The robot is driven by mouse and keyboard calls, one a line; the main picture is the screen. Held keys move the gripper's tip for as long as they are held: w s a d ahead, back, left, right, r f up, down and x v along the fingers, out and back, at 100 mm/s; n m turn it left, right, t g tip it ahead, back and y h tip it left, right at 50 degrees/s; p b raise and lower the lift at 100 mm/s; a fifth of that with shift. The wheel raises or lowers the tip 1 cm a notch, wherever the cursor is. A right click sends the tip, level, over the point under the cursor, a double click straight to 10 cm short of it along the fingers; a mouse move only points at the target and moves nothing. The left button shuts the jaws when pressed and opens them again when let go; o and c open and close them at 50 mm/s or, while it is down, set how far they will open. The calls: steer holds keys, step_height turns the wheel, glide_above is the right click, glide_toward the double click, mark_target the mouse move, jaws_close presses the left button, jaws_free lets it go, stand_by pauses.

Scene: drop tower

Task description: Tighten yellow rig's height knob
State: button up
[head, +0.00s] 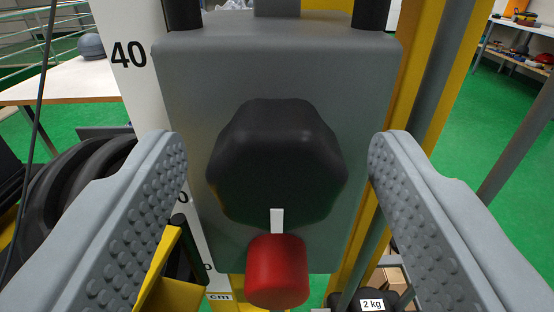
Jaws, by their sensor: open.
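The height knob (278,155) is a large black lobed knob on the front of a grey carriage block (185,100). A white mark (277,221) shows at its lower edge. My gripper (278,160) is open, with one studded grey finger to the left of the knob and one to the right. Gaps show between both fingers and the knob. A red cylindrical piece (277,271) sits just below the knob. The yellow rig's upright (424,60) rises behind the block on the right.
A white scale board (128,25) marked in cm stands on the left. A dark round stack (75,190) is at the left. A 2 kg weight (372,303) lies low right. A white table (65,80) and a shelf (520,62) stand farther back on green floor.

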steer(key=c, duration=1)
steer(key=n, duration=0.4)
steer(key=shift+n, duration=0.4)
steer(key=n, duration=0.4)
steer(key=shift+n, duration=0.3)
steer(key=n, duration=0.4)
steer(key=shift+n, duration=2.2)
